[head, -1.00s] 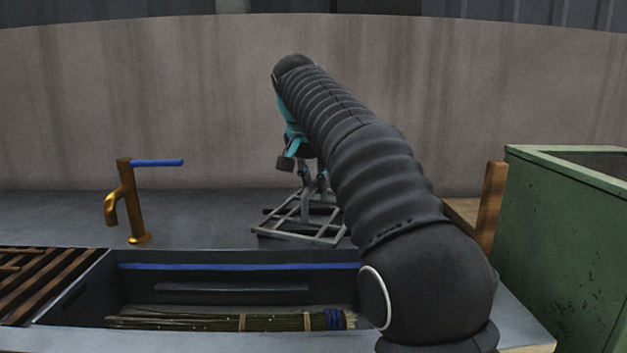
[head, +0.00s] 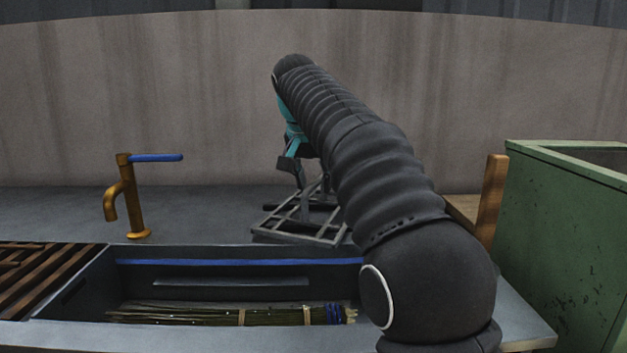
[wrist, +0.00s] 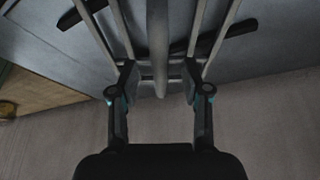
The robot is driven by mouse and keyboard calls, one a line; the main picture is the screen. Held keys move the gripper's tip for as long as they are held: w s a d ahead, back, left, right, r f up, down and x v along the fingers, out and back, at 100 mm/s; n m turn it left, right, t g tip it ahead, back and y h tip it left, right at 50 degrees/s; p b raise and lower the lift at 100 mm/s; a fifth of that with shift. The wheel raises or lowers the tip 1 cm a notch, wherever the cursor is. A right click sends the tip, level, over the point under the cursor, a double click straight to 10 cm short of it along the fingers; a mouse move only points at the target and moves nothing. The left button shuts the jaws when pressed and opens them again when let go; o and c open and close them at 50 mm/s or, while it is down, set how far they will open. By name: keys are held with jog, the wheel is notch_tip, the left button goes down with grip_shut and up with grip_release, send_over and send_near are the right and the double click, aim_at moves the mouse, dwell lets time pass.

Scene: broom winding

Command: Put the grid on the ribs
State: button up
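The grid (head: 300,236) is a grey metal frame with several bars, lying on the counter behind the basin. It also shows in the wrist view (wrist: 118,28), with a pale upright handle (wrist: 158,40) at its middle. Dark ribs (wrist: 240,28) show beneath the grid's bars, another at upper left (wrist: 82,13). The grid lies across them; whether it touches them everywhere I cannot tell. My gripper (wrist: 160,80) is above the grid, its two fingers on either side of the handle with gaps between. In the head view my gripper (head: 296,165) is partly hidden by my arm.
A brass tap (head: 128,200) with a blue lever stands on the counter at left. A basin (head: 215,263) in front holds a bundle of twigs (head: 235,315). A wooden slatted rack (head: 40,280) is at left. A wooden post (head: 490,200) and green bin (head: 560,240) stand at right.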

jog(key=shift+f, duration=0.15)
jog(key=shift+v, duration=3.85)
